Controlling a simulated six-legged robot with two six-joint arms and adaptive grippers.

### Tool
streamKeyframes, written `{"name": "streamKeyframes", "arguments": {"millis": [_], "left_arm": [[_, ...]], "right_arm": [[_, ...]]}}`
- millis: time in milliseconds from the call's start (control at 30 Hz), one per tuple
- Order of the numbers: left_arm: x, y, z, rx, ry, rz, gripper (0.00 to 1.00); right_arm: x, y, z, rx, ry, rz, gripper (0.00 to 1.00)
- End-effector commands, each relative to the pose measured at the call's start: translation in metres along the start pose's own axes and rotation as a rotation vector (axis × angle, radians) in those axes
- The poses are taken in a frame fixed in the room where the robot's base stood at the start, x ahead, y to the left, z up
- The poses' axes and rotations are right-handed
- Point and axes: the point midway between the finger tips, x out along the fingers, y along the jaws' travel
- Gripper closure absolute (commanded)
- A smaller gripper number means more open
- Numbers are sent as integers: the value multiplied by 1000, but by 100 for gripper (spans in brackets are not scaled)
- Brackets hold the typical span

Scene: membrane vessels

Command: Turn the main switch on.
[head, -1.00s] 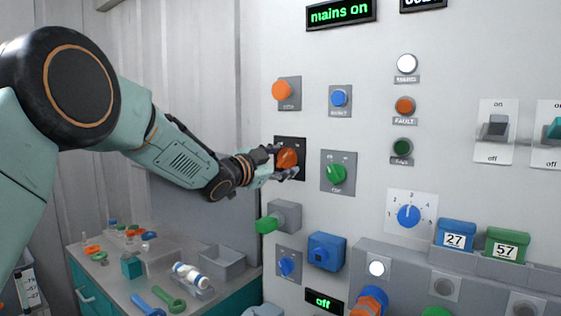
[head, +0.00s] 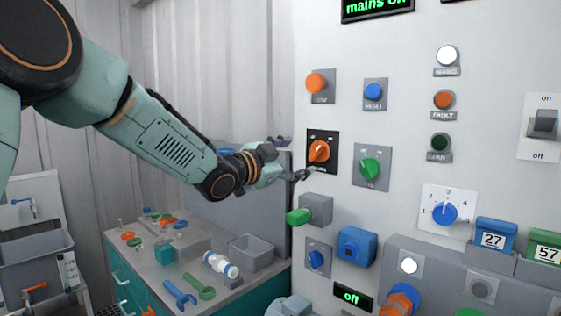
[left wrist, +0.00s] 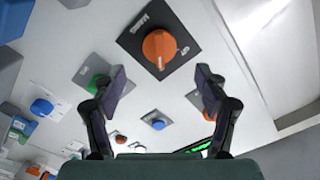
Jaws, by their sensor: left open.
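The main switch is an orange rotary knob (head: 319,151) on a black square plate (head: 321,165) on the white panel. Its pointer leans to the upper right in the head view. The display (head: 378,8) at the top reads "mains on". My left gripper (head: 292,158) is open and empty, just left of and apart from the knob. In the left wrist view the knob (left wrist: 159,48) shows ahead, beyond the two spread fingers (left wrist: 160,90), with nothing between them. My right gripper is not in view.
A green rotary knob (head: 370,169) sits right of the main switch. A grey box with a green handle (head: 299,216) juts out below. An orange button (head: 316,83) is above. A bench (head: 205,299) with tools and a grey bin (head: 251,252) stands lower left.

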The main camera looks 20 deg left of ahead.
Motion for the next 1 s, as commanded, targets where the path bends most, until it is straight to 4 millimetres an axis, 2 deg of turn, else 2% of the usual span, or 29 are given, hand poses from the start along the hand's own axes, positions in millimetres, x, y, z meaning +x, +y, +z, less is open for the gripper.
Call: {"name": "streamKeyframes", "arguments": {"millis": [100,333,900,1000], "left_arm": [[-21,-1,0,-3,1,-2,27],[-45,0,0,-1,0,0,27],[-49,1,0,0,0,1,27],[-49,0,0,-44,-2,-3,27]], "right_arm": [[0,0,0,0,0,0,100],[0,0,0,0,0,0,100],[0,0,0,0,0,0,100],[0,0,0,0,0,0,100]]}}
